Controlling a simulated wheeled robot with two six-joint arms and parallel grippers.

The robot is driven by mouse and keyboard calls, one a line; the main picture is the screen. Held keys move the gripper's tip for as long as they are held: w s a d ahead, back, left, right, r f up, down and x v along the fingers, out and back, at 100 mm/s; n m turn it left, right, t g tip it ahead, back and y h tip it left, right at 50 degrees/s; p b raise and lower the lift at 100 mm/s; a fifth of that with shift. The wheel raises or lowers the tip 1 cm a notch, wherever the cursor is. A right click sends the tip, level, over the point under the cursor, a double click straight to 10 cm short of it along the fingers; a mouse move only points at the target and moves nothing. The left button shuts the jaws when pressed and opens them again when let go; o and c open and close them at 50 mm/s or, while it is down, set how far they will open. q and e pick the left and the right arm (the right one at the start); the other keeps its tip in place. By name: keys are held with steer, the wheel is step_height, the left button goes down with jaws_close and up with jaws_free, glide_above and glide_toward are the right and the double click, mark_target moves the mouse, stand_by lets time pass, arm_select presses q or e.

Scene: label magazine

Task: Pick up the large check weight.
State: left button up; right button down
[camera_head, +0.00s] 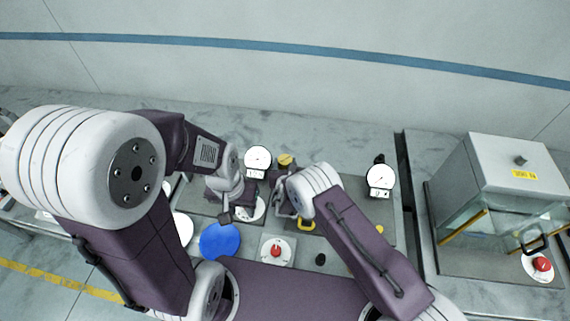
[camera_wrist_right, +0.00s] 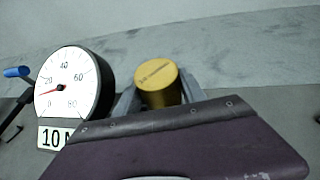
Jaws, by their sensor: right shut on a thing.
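The large check weight, a gold cylinder (camera_wrist_right: 158,84), stands between the grey fingers of my right gripper (camera_wrist_right: 158,98) in the right wrist view. Its flat top faces the camera and its lower part is hidden behind my purple hand housing. The gripper is shut on it. In the head view the gold top (camera_head: 286,160) shows just beyond my right wrist. Whether it is clear of the surface cannot be told. My left gripper (camera_head: 226,215) hangs over the bench to the left, near a blue disc, apart from the weight; its jaw opening is unclear.
A round dial gauge (camera_wrist_right: 72,82) stands just left of the weight; it also shows in the head view (camera_head: 258,160). Another gauge (camera_head: 380,178) is further right. A blue disc (camera_head: 220,241) and red button (camera_head: 277,250) lie in front. A glass-sided cabinet (camera_head: 500,170) stands right.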

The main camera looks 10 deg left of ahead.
mark_target(286, 159)
steer(key=r+b, duration=0.1)
steer(key=r, duration=0.3)
steer(key=shift+d+r, duration=0.2)
steer(key=s+d+r+b, duration=0.1)
steer(key=d+r+b, duration=0.2)
steer(key=d+r, duration=0.3)
steer(key=shift+s+d+r, duration=0.3)
steer(key=shift+d+r, duration=0.05)
steer(key=shift+d, duration=2.2)
steer(key=shift+r, duration=0.1)
